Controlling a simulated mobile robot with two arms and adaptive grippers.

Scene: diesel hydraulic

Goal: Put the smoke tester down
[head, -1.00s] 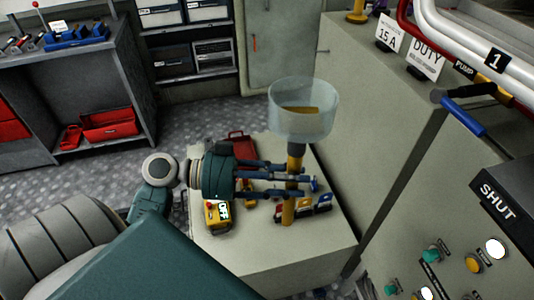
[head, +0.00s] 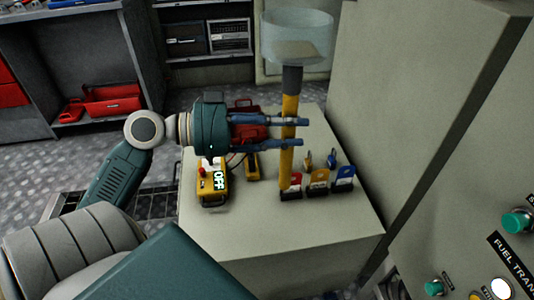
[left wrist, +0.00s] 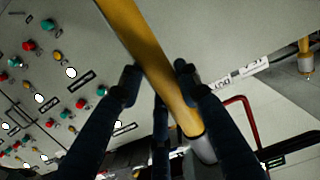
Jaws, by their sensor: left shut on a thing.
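The smoke tester is a yellow pole (head: 287,155) with a dark grey collar and a clear cup (head: 297,38) on top. It stands nearly upright in my left gripper (head: 291,132), which is shut on the pole. The left wrist view also shows the yellow pole (left wrist: 150,45) between my left fingers (left wrist: 156,73). The pole's lower end is just at the red-and-white tag (head: 291,187) above the pale cabinet top (head: 270,235). I cannot tell whether it touches. My right gripper is not in view.
The front of the top is clear. A tall cabinet (head: 420,90) rises to the right.

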